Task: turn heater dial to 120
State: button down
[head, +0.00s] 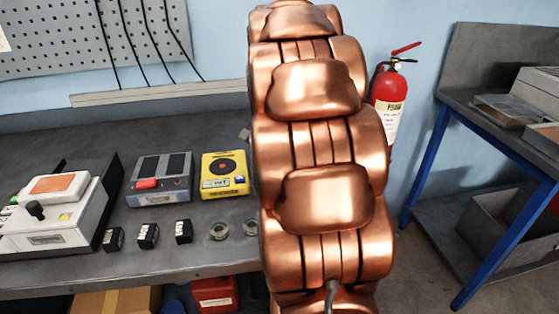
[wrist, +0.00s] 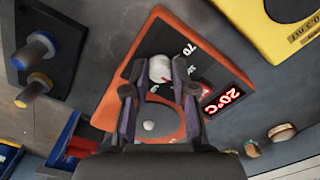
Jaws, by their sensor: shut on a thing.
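The heater (wrist: 122,100) is an orange-edged unit with a dark panel in the wrist view. Its pale round dial (wrist: 160,68) sits on the panel, with a printed 70 beside it. A red-lit display (wrist: 224,97) reads 20°C, seen turned over. My gripper (wrist: 157,74) has one finger on each side of the dial and is shut on it. The fingers cover part of the dial's scale, and the dial's exact setting cannot be read. In the head view my copper arm hides the heater and my gripper.
A yellow device (head: 224,174), a grey box with a red part (head: 160,179) and a white unit with an orange top (head: 52,212) stand on the bench. Several small blocks and two rings lie near its front edge. A fire extinguisher (head: 390,95) hangs right of my arm.

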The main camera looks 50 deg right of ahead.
jog(key=shift+m, duration=1.3)
jog(key=c, duration=0.9)
grip_release()
jog(key=shift+r, duration=6)
